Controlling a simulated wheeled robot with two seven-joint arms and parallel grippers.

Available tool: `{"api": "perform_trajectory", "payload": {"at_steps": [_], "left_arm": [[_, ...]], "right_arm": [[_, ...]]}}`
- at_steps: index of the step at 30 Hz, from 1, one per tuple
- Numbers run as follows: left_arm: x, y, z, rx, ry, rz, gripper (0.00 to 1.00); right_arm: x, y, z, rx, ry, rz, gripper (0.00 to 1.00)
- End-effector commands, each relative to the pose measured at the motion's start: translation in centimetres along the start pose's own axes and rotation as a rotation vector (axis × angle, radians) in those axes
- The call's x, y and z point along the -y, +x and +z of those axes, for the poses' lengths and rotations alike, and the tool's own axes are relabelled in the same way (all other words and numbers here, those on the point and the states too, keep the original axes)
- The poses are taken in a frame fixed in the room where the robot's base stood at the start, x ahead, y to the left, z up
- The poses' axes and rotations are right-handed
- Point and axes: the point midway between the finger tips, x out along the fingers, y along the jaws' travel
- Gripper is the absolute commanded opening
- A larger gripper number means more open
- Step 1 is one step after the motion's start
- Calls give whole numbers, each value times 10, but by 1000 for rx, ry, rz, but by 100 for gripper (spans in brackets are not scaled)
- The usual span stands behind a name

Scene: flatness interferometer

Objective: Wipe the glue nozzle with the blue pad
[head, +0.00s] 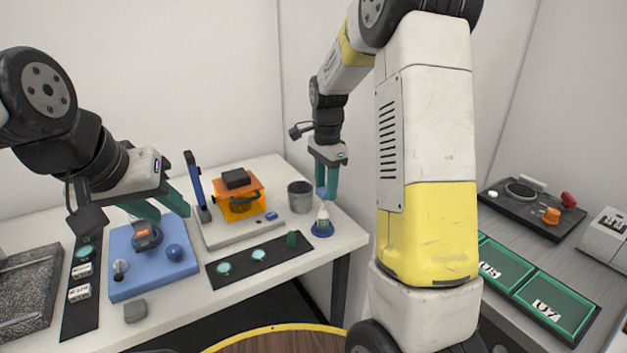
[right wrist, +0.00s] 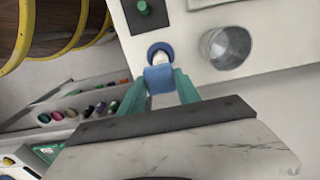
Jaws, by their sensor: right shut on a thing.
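The glue bottle (head: 323,217) stands upright in a round blue base (head: 322,231) near the right end of the white table, its pale nozzle pointing up. My right gripper (head: 326,190) is just above it, pointing down, shut on the blue pad (right wrist: 159,78). In the right wrist view the pad sits between the teal fingers (right wrist: 160,90) and covers part of the bottle (right wrist: 153,64). I cannot tell whether pad and nozzle touch. My left gripper (head: 160,203) is open and empty above the blue fixture block (head: 150,262) at the left.
A grey metal cup (head: 300,196) stands close behind the bottle. An orange instrument (head: 240,200) on a pale base is left of it. A black strip (head: 230,270) with green discs lies in front. A second bench (head: 500,230) with green trays is at the right.

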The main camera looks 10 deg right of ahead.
Motion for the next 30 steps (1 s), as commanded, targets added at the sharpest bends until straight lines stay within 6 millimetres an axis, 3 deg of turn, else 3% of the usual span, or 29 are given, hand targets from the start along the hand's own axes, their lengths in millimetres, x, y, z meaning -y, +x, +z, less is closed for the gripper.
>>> {"api": "perform_trajectory", "payload": {"at_steps": [12,30], "left_arm": [[0,0,0,0,0,0,36],[0,0,0,0,0,0,36]], "right_arm": [[7,1,11,0,0,0,6],[0,2,0,0,-1,0,6]]}}
